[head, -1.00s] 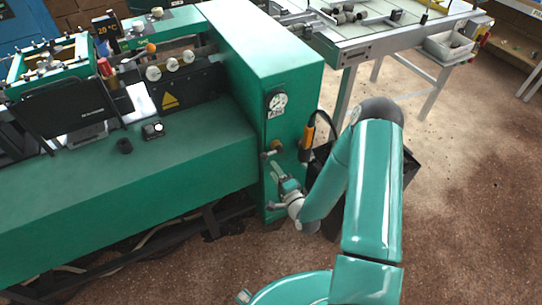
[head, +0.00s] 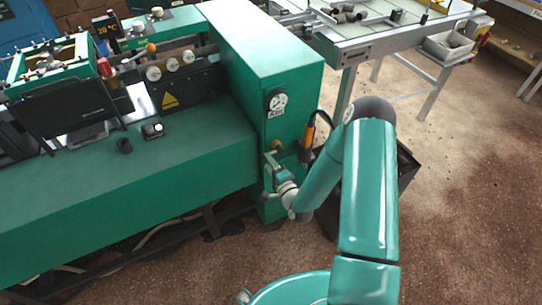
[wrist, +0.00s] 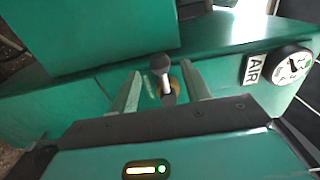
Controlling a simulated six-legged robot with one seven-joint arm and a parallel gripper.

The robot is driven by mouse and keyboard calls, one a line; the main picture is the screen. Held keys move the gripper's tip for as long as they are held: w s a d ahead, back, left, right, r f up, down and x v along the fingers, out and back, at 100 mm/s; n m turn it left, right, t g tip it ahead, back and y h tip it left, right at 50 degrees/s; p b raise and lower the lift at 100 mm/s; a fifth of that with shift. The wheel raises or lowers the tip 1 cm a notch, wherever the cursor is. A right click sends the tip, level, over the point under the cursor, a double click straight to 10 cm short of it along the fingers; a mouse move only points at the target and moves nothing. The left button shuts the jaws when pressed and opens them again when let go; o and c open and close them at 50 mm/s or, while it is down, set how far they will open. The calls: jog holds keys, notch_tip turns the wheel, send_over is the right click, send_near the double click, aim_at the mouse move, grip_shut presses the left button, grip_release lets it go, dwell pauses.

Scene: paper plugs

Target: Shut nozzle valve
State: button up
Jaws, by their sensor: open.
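A small valve with a dark-knobbed lever (wrist: 160,64) on a brass fitting (wrist: 174,82) sits on the green machine's end face. In the wrist view the lever appears between the two finger pads of my gripper (wrist: 162,78), with gaps visible on both sides. My gripper is open and close to the end face. In the head view my gripper (head: 270,170) is just below the brass-coloured valve part (head: 277,145), and it hides part of the valve area. I cannot tell whether a finger touches the lever.
A round gauge (head: 277,101) with an AIR label is above the valve; the gauge also shows in the wrist view (wrist: 292,66). An orange-handled tool (head: 308,134) hangs close to the right. A dark bin (head: 405,165) stands behind my arm. Open floor lies to the right.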

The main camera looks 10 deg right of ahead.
aim_at(271, 154)
jog(key=shift+x, duration=1.45)
jog(key=c, duration=0.7)
